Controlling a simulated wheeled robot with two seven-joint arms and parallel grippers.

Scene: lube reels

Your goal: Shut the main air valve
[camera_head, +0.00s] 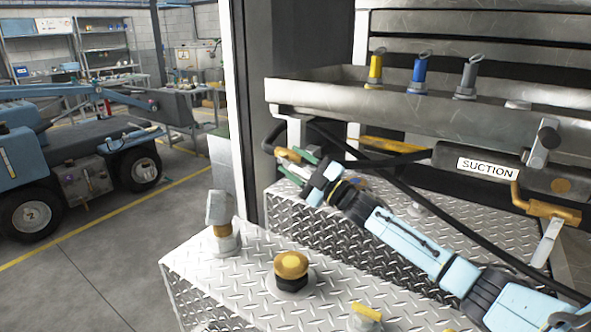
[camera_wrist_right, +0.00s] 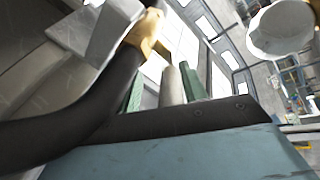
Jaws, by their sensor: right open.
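My right gripper (camera_head: 304,164) reaches in from the lower right to the left end of the metal tray. Its green fingers are open; they also show in the right wrist view (camera_wrist_right: 163,88). A brass fitting (camera_head: 287,154) sits right by the fingertips, at the end of a black hose. In the right wrist view the brass fitting (camera_wrist_right: 150,35) joins the hose, and a grey lever-like piece (camera_wrist_right: 95,32) is beside it. A tan-grey rod shape (camera_wrist_right: 173,86) shows between the fingers; I cannot tell whether they touch it. No label marks the main air valve. My left gripper is out of view.
A metal tray (camera_head: 390,103) holds yellow, blue and grey nozzles. A reel part labelled SUCTION (camera_head: 487,169) has a brass valve (camera_head: 545,209) at right. Diamond plate boxes (camera_head: 240,262) below carry a yellow-black knob (camera_head: 291,270) and a grey-topped fitting (camera_head: 220,215).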

